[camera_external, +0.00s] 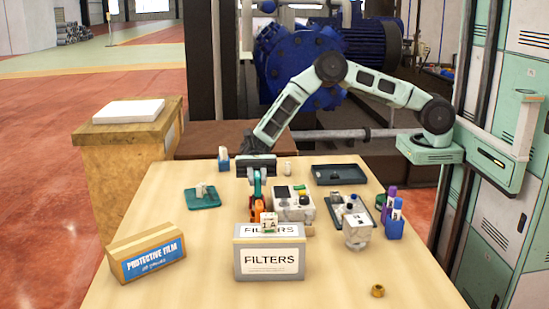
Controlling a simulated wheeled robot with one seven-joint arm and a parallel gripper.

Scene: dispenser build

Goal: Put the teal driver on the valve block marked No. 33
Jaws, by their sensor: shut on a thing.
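My gripper (257,182) points down over the middle of the table, behind the box marked FILTERS. It is shut on what looks like the teal driver (258,187), which is small and partly hidden by the fingers. An orange-red thing (257,211) shows just below it; I cannot tell whether they touch. A white block with a dark panel (294,204) stands just right of my gripper. Another pale block (357,232) stands further right, and a small pale one (269,225) shows at the FILTERS box's top edge. I cannot read No. 33 on any block.
The FILTERS box (270,263) stands in front of my gripper. A protective film box (147,255) is front left, a teal tray (203,204) left, a dark tray (339,181) behind right. A blue holder (394,229) is at right; a brass nut (378,290) lies front right.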

